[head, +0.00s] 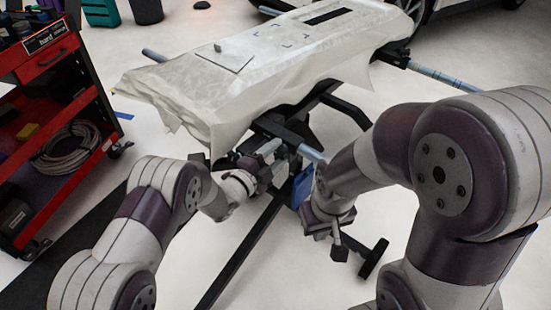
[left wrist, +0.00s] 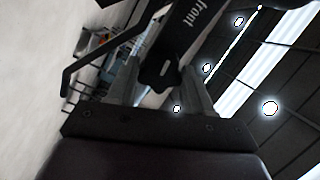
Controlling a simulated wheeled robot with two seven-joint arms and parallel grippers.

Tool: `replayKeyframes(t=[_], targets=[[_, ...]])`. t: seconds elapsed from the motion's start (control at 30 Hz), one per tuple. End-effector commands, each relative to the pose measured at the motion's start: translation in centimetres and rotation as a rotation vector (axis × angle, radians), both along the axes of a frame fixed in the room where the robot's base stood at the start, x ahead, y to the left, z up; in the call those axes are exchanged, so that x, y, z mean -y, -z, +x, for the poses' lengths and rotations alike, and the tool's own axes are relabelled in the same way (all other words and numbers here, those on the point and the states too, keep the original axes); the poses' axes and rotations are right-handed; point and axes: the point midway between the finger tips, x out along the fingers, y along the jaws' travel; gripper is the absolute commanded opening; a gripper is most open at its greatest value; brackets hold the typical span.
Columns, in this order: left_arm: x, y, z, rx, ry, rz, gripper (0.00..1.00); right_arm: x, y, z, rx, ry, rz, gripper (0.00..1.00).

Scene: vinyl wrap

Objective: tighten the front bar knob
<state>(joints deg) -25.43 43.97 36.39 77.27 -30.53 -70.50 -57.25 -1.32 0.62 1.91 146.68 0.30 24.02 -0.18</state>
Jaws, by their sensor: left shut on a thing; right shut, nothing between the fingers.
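The front bar knob (left wrist: 160,74) is a small black knob with a pale slot mark, in the middle of the left wrist view. It sits against a dark bar (left wrist: 192,28) lettered "front". My left gripper (left wrist: 161,88) has one finger on each side of the knob and is shut on it. In the head view my left gripper (head: 266,170) is at the stand under the covered panel, and I cannot make out the knob there. My right gripper (head: 338,248) is shut and empty, apart to the right, above the floor.
A panel under pale wrap (head: 230,110) lies on the black stand, whose legs (head: 240,255) spread over the floor. A blue thing (head: 302,188) hangs between my grippers. A red tool cart (head: 60,125) stands at left. A white car is at the back right.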

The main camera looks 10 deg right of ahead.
Motion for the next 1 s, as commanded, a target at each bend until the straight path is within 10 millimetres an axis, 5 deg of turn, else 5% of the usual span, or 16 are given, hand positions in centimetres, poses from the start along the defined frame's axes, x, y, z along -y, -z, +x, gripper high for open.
replayKeyframes(t=[1.0], targets=[[0.0, 0.8, 0.0, 0.779, 0.000, 0.565, 0.20, 0.0, 9.4, 0.0, 0.000, 0.000, 0.000, 0.00]])
